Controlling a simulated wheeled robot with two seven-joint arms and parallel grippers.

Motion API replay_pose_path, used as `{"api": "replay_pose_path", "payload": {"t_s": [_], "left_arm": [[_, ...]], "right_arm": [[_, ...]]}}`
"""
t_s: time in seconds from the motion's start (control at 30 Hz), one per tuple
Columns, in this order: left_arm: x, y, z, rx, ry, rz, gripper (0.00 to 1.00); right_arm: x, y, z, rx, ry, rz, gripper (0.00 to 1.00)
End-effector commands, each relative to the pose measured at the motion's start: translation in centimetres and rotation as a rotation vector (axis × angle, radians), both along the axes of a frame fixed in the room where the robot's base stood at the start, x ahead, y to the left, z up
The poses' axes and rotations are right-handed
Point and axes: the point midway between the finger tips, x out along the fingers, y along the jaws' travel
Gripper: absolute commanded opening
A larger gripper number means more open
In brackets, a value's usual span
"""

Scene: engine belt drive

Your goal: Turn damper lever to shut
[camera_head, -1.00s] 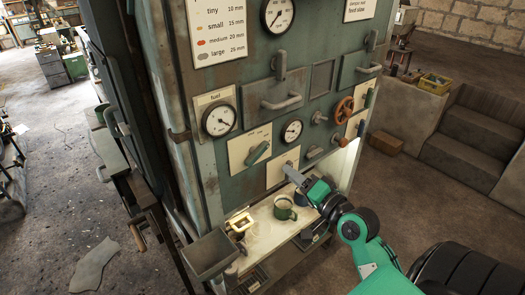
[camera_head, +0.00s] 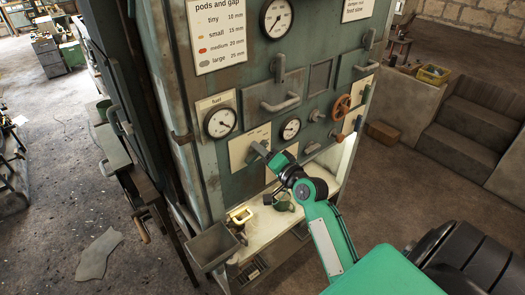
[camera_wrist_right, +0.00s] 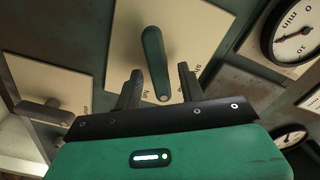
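The green lever (camera_wrist_right: 154,55) stands on a cream plate (camera_wrist_right: 195,30) in the right wrist view; the plate has partly readable lettering. In the head view the same plate (camera_head: 237,153) is on the front of the green cabinet, and my gripper covers the lever. My right gripper (camera_wrist_right: 160,70) is open, with one dark finger on each side of the lever. I see gaps between the lever and both fingers. In the head view my right gripper (camera_head: 262,152) is at the plate. My left gripper is out of view.
Another plate with a grey lever (camera_wrist_right: 45,110) is close by on the left in the wrist view.

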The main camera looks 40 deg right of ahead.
Motion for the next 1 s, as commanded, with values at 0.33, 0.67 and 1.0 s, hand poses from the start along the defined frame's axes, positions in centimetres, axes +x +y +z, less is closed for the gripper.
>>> {"api": "replay_pose_path", "payload": {"t_s": [0.33,0.67,1.0], "left_arm": [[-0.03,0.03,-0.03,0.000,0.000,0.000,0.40],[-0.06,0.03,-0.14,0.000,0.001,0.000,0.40],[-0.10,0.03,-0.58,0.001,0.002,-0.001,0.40]], "right_arm": [[-0.03,0.00,-0.03,0.000,0.000,0.000,0.01],[-0.04,0.01,-0.05,-0.032,-0.001,0.000,0.00],[-0.07,0.16,0.06,-0.237,-0.017,0.003,0.00]]}}
